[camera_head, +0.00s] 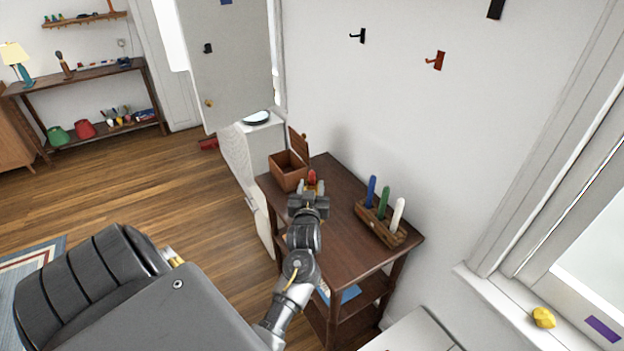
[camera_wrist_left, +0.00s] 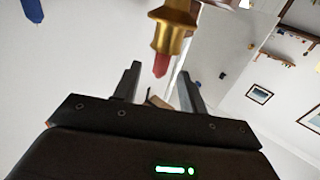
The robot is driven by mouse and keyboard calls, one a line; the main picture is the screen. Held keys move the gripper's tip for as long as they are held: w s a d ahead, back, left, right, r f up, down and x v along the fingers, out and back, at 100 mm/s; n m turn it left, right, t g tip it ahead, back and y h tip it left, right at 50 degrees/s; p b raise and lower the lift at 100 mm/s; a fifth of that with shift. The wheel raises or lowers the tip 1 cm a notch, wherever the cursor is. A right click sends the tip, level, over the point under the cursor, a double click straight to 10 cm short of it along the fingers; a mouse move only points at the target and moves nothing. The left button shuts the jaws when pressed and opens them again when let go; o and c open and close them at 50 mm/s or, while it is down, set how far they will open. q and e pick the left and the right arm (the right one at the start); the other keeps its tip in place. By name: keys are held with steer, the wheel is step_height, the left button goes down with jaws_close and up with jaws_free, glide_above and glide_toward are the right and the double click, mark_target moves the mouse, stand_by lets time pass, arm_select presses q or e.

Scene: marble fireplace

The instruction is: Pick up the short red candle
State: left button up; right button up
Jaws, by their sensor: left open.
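The short red candle (camera_head: 311,177) shows just beyond my left gripper (camera_head: 310,190), over the dark wooden table (camera_head: 338,226). In the left wrist view the red candle (camera_wrist_left: 161,66) sits in a brass holder (camera_wrist_left: 173,30), and the picture is turned so that its tip points down. My left gripper (camera_wrist_left: 160,70) is open, and in that view the candle's tip appears between the two fingertips. I cannot tell whether the fingers touch it. In the head view the gripper hides most of the holder. My right gripper is not in view.
An open wooden box (camera_head: 286,176) stands behind and left of the candle. A wooden rack (camera_head: 383,230) holds blue (camera_head: 371,188), green (camera_head: 384,200) and white (camera_head: 397,214) candles at the right. The tabletop between gripper and rack is clear. The wall is behind.

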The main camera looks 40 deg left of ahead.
mark_target(312, 178)
arm_select(q)
steer(key=shift+w+a+r, duration=0.1)
steer(key=shift+a+r, duration=0.05)
steer(key=p+x, duration=0.2)
steer(key=x, duration=0.3)
steer(key=shift+c, duration=0.5)
jaws_close()
